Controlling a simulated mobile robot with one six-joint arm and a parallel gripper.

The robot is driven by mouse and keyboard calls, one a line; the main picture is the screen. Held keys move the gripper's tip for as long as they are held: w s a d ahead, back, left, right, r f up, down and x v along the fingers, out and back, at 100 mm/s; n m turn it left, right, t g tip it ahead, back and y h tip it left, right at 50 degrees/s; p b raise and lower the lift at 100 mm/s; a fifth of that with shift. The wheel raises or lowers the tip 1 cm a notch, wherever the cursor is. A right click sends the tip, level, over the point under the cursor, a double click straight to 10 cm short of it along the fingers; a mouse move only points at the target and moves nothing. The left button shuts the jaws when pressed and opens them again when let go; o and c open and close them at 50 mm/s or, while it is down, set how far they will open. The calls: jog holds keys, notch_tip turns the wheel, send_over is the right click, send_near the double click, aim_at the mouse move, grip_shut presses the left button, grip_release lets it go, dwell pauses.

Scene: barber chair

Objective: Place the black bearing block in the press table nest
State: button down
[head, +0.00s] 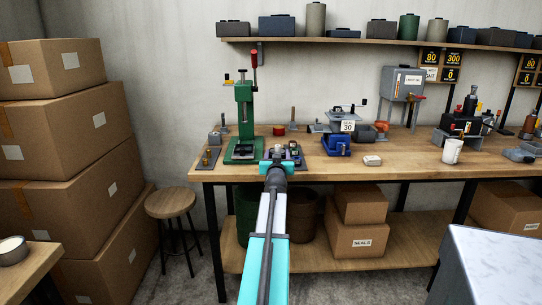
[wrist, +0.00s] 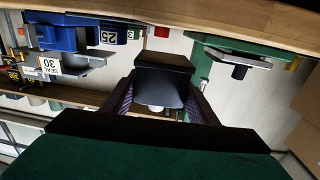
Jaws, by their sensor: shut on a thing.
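My gripper (head: 277,155) is at the front edge of the workbench, right of the green press (head: 244,112). In the wrist view, which looks upside down, my gripper (wrist: 160,100) is shut on the black bearing block (wrist: 163,74), with a dark finger on each side. The block is hard to make out in the head view. The press table (wrist: 232,52) shows at upper right in the wrist view, apart from the block. A small dark piece (wrist: 240,72) shows on it; I cannot tell whether this is the nest.
A blue fixture (head: 335,145) and a grey scale marked 30 (head: 347,122) stand to the right. A dark plate with small brass parts (head: 207,158) lies left of the press. A stool (head: 171,203) and stacked cartons (head: 65,120) stand at left.

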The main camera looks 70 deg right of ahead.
aim_at(271, 150)
jog(key=shift+w+d+r+p, duration=0.25)
jog(key=shift+w+d+p, duration=0.6)
jog(key=shift+p, duration=0.6)
jog(key=shift+w+f+p, duration=0.15)
jog(key=shift+w+p, duration=0.15)
jog(key=shift+p, duration=0.05)
jog(key=shift+w+d, duration=0.1)
jog(key=shift+w+d+p, duration=0.2)
jog(key=shift+w+p, duration=0.05)
jog(key=shift+p, duration=0.4)
jog(key=shift+w+d+p, duration=0.2)
jog(key=shift+w+p, duration=0.05)
jog(key=shift+p, duration=0.2)
jog(key=shift+w, duration=0.1)
jog(key=shift+d+f, duration=0.1)
jog(key=shift+f, duration=0.05)
jog(key=shift+f+b, duration=0.85)
jog(key=shift+f, duration=0.7)
